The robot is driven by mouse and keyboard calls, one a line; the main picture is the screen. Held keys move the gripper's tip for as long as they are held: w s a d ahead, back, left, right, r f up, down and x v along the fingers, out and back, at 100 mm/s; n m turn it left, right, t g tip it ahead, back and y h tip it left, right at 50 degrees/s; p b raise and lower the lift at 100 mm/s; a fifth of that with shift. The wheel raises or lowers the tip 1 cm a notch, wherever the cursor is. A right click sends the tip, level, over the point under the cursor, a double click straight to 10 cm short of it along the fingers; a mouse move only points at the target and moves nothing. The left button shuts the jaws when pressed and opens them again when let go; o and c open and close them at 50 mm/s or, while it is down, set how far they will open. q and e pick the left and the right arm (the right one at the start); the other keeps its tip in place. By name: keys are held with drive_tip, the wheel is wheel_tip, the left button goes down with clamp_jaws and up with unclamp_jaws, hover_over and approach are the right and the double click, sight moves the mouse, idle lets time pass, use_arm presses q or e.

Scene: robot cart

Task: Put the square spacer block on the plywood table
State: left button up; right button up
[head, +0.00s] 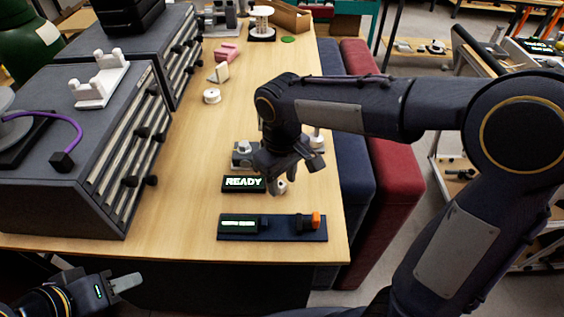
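The plywood table (185,212) is the long, light wooden top running away from me. I cannot pick out the square spacer block with certainty. A small pale piece with a dark hole (280,187) shows just below my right gripper (287,168); whether it is held or stands on the table is unclear. The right gripper points down over the table's right part, beside a READY display (244,184). Its fingers are dark and partly hidden by the wrist. My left gripper (125,283) is low at the left, in front of the table's near edge, with a grey fingertip showing.
A dark panel with an orange knob (272,227) lies near the front edge. Grey drawer cabinets (90,150) fill the left. A white ring (211,96) and a pink block (228,52) lie farther back. Blue and red padded benches (385,165) stand at the right.

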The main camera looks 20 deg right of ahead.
sight(282, 185)
wheel_tip(282, 185, up, 12)
drive_tip(key=s+d+f+m+t+y, duration=0.1)
drive_tip(key=s+d+f+m, duration=0.1)
drive_tip(key=s, duration=0.3)
drive_tip(key=s+d+f+m+t+y, duration=0.1)
drive_tip(key=s+d+f+m+t, duration=0.1)
drive_tip(key=s+d+f, duration=0.1)
drive_tip(key=s+d+f+m+t+y, duration=0.1)
drive_tip(key=s+d+f+m+t, duration=0.1)
drive_tip(key=s, duration=0.5)
drive_tip(key=shift+s+d+f+m+y+p, duration=0.2)
drive_tip(key=shift+d+f+m+y+p, duration=0.25)
drive_tip(key=shift+d+f, duration=0.5)
drive_tip(key=shift+s+f+m+t, duration=0.25)
drive_tip(key=shift+f+m+t, duration=0.05)
drive_tip(key=shift+m, duration=0.05)
